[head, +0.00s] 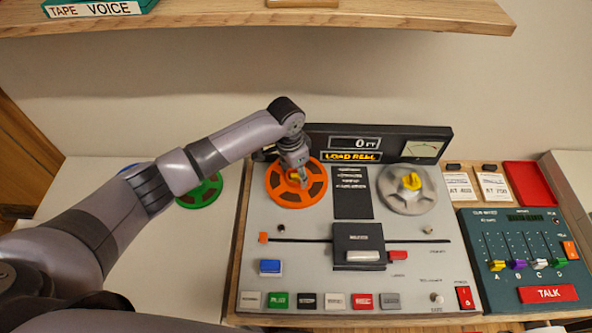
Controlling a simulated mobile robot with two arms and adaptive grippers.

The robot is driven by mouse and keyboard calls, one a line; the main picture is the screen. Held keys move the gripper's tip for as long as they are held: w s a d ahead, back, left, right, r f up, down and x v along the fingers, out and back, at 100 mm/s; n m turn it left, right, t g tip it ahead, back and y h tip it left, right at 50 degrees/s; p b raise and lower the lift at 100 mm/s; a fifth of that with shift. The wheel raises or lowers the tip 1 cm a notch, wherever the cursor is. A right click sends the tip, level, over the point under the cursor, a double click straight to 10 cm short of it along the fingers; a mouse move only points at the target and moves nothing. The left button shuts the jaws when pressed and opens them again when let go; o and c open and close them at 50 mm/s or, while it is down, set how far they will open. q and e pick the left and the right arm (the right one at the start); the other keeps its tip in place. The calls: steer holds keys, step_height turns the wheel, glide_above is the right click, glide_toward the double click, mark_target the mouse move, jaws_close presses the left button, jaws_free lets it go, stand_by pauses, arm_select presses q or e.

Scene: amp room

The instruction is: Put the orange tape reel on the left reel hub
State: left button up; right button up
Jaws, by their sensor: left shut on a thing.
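The orange tape reel (284,195) is over the upper left part of the tape machine's face (300,222). My left gripper (302,181) comes down from above and is shut on the reel near its middle. The left reel hub is hidden beneath the reel and gripper. I cannot tell whether the reel rests on the hub or hangs just above it. My right gripper is not in view.
A grey reel (393,200) with a yellow centre knob (411,181) sits at the right. The raised display panel (356,143) reads "LOAD REEL". A green reel (203,190) lies left, partly behind my arm. A mixer (510,225) stands right; a wooden shelf (230,22) overhangs behind.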

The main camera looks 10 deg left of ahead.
arm_select(q)
steer(key=shift+f+b, duration=0.75)
steer(key=shift+f, duration=0.85)
steer(key=o, duration=1.5)
steer(key=shift+o, duration=0.2)
step_height(320, 180, up, 12)
steer(key=s+a, duration=0.1)
steer(key=shift+f, duration=0.1)
